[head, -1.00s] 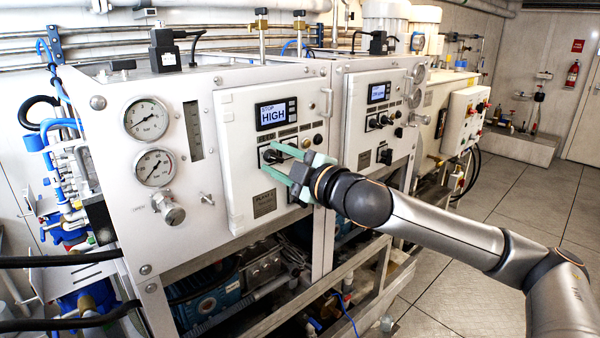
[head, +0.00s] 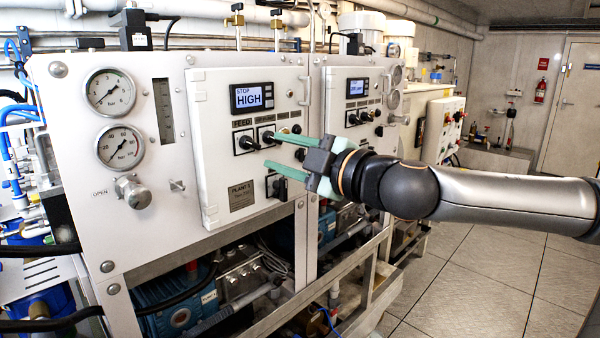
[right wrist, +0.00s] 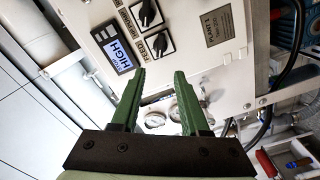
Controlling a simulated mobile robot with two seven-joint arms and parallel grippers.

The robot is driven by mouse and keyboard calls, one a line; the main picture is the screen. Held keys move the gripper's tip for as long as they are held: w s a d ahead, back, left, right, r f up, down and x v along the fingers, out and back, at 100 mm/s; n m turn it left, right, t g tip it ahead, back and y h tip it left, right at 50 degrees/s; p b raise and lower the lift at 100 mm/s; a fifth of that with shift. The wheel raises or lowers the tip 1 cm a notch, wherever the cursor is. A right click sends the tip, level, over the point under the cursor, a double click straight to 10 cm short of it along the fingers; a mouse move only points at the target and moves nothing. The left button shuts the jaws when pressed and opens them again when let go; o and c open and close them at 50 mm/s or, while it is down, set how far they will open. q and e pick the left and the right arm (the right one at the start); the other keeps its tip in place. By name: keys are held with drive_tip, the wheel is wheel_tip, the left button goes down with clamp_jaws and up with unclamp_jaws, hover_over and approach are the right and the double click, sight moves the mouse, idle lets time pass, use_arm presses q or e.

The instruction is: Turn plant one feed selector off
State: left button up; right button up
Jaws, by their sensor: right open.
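The feed selector (head: 246,142) is a black knob under a FEED label on the white panel door (head: 215,100). It also shows in the right wrist view (right wrist: 160,44), just beyond the fingertips. A second, similar black knob (head: 267,135) sits to its right. My right gripper (head: 268,150) has green fingers, spread and empty. In the head view its tips lie right of the feed selector, apart from it. In the right wrist view the gap between the fingers (right wrist: 160,75) lines up roughly with the knob. My left gripper is out of view.
A display (head: 252,97) above the knobs reads STOP and HIGH. Two pressure gauges (head: 110,92) and a valve knob (head: 133,190) are at left. A second panel (head: 355,98) stands to the right. Open floor lies at right.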

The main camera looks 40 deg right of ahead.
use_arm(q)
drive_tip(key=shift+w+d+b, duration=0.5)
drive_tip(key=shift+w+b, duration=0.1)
use_arm(e)
drive_tip(key=s, duration=0.3)
drive_tip(key=shift+s+d, duration=0.2)
drive_tip(key=shift+s, duration=0.1)
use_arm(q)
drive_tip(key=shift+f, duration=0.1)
